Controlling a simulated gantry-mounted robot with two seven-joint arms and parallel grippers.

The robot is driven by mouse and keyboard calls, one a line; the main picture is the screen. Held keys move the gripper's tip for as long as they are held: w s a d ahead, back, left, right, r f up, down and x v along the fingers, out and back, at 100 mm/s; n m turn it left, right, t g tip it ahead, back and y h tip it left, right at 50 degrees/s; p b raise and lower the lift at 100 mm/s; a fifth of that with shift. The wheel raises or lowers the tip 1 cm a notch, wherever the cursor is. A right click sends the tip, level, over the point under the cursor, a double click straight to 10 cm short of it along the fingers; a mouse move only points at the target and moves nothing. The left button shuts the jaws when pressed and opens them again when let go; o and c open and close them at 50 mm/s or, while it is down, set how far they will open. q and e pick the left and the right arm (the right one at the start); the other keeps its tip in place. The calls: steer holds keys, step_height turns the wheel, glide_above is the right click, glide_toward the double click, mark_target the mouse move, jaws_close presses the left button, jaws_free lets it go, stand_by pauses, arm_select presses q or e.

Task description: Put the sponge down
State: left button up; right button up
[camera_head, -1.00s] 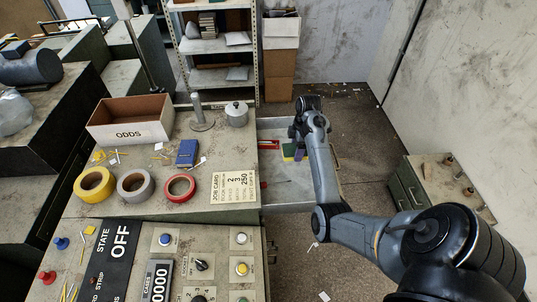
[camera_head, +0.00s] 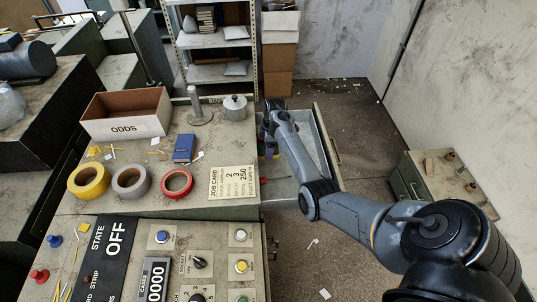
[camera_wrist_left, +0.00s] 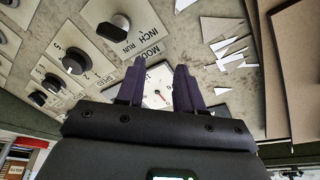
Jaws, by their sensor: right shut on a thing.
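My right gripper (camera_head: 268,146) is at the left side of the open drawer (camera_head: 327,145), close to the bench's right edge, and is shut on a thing. The green and yellow sponge does not show now. My wrist and forearm cover the gripper's front and much of the drawer, so the sponge's exact pose is hidden. My left gripper shows only in the left wrist view (camera_wrist_left: 161,85). Its two dark fingers are apart with nothing between them, above a panel with a small white dial.
On the bench are the ODDS box (camera_head: 125,122), a blue box (camera_head: 184,148), a lidded metal pot (camera_head: 235,108) and rolls of tape (camera_head: 131,181). A job card (camera_head: 233,183) lies near the bench's right edge. A low cabinet (camera_head: 440,175) stands at the right.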

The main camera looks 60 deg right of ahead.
arm_select(q)
steer(key=shift+d+f+b, duration=0.1)
steer(key=shift+f+b, duration=0.25)
steer(key=shift+f, duration=0.05)
arm_select(e)
steer(key=shift+f, duration=1.9)
steer(key=o, duration=1.2)
steer(key=shift+f, duration=0.15)
steer(key=shift+c, duration=0.2)
arm_select(q)
steer(key=shift+a, duration=0.2)
arm_select(e)
steer(key=shift+o, duration=1.1)
steer(key=shift+s+a, duration=0.1)
arm_select(q)
steer(key=shift+d+r, duration=0.1)
arm_select(e)
steer(key=shift+r, duration=0.4)
arm_select(q)
steer(key=shift+r+p, duration=0.75)
steer(key=shift+p, duration=0.1)
arm_select(e)
steer(key=r, duration=0.3)
steer(key=d+r, duration=0.1)
steer(key=r, duration=0.6)
steer(key=shift+s+d+r, duration=0.15)
steer(key=shift+d, duration=0.15)
steer(key=shift+r, duration=0.55)
